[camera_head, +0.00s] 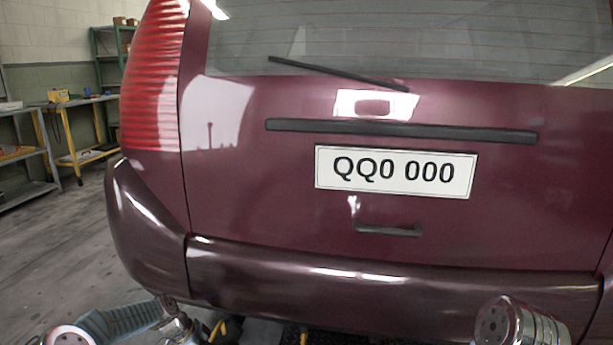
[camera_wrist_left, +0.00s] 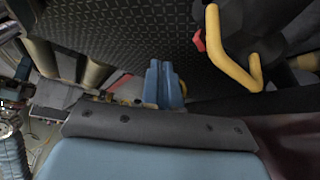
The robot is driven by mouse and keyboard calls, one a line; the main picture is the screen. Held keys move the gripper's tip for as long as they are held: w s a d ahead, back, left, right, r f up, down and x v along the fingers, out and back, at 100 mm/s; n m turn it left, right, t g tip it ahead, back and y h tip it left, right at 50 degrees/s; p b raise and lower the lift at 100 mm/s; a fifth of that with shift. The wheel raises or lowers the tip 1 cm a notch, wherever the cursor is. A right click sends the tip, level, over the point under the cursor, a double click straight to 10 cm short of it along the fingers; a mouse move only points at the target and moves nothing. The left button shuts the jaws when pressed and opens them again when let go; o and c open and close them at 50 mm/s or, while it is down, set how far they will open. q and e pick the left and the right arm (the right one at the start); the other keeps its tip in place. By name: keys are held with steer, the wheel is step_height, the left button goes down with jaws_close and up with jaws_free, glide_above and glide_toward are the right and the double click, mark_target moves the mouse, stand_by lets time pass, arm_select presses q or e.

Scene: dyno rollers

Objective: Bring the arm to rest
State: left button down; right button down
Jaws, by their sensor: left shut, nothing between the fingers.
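My left arm (camera_head: 125,320) comes in low at the left of the head view, below the car's rear bumper. My left gripper (camera_wrist_left: 165,85) shows in the left wrist view with its blue fingers together and nothing between them. It points toward a dark, diamond-patterned surface. I cannot make out its fingers in the head view. Part of my right arm (camera_head: 515,322) shows at the bottom right of the head view. My right gripper is out of view.
A maroon car (camera_head: 260,220) with a white plate (camera_head: 395,172) fills most of the head view. A bent yellow bar (camera_wrist_left: 232,62) with a red part (camera_wrist_left: 199,41) shows in the wrist view. Shelves and a yellow-legged bench (camera_head: 85,153) stand at left, with open floor before them.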

arm_select(q)
steer(key=s+d+f+n, duration=0.5)
steer(key=s+d+f, duration=0.2)
steer(key=s+d, duration=0.3)
steer(key=s+d+f+n+y, duration=0.1)
steer(key=s+n, duration=0.4)
steer(key=s, duration=0.6)
steer(key=s+d+f+n+y, duration=0.1)
steer(key=s+d+n, duration=0.3)
steer(key=s, duration=0.7)
steer(key=f+n, duration=0.1)
steer(key=n, duration=0.1)
steer(key=shift+s+n, duration=0.25)
steer(key=shift+n, duration=0.05)
steer(key=shift+d, duration=0.1)
steer(key=shift+r, duration=0.55)
